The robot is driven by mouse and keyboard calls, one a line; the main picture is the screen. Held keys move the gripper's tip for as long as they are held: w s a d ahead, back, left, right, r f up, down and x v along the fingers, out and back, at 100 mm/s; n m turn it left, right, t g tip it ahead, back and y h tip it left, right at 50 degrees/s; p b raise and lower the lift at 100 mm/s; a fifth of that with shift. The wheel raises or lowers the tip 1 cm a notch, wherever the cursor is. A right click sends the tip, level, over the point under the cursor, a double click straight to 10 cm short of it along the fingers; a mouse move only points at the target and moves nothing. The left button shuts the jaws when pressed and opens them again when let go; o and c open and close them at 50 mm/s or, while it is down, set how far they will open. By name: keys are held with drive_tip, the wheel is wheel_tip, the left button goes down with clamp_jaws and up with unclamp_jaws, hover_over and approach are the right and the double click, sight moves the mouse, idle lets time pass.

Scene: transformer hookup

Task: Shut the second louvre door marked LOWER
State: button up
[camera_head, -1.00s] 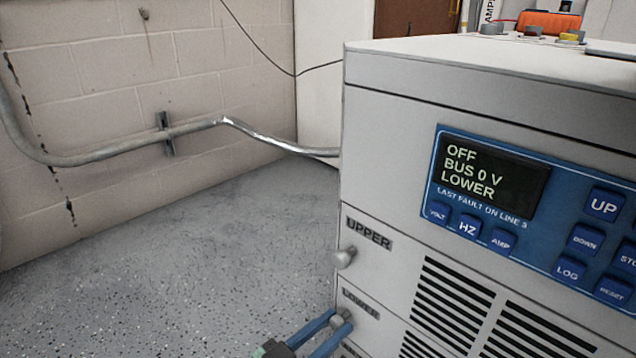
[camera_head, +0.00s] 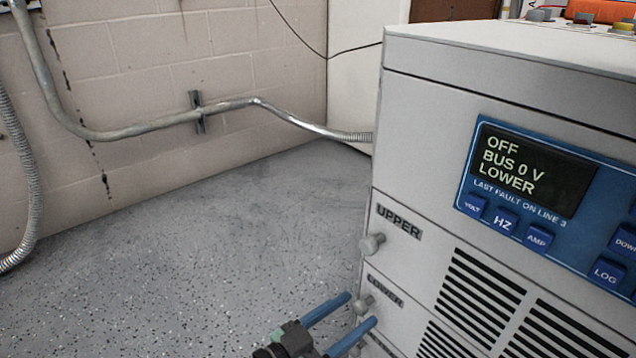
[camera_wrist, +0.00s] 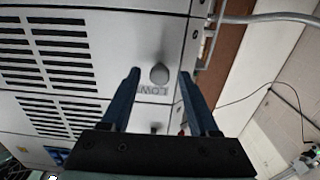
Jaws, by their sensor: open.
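The LOWER louvre door (camera_head: 432,342) is low on the grey cabinet front.
The UPPER door's knob (camera_head: 372,243) is close above my fingers. A blue control panel (camera_head: 545,190) reads OFF, BUS 0 V, LOWER. A metal conduit (camera_head: 165,122) runs along the block wall. The speckled floor (camera_head: 200,260) left of the cabinet is clear.

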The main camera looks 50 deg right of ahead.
drive_tip(key=p+v, duration=0.3)
drive_tip(key=v, duration=0.8)
drive_tip(key=shift+a, duration=0.2)
drive_tip(key=shift+w, duration=0.1)
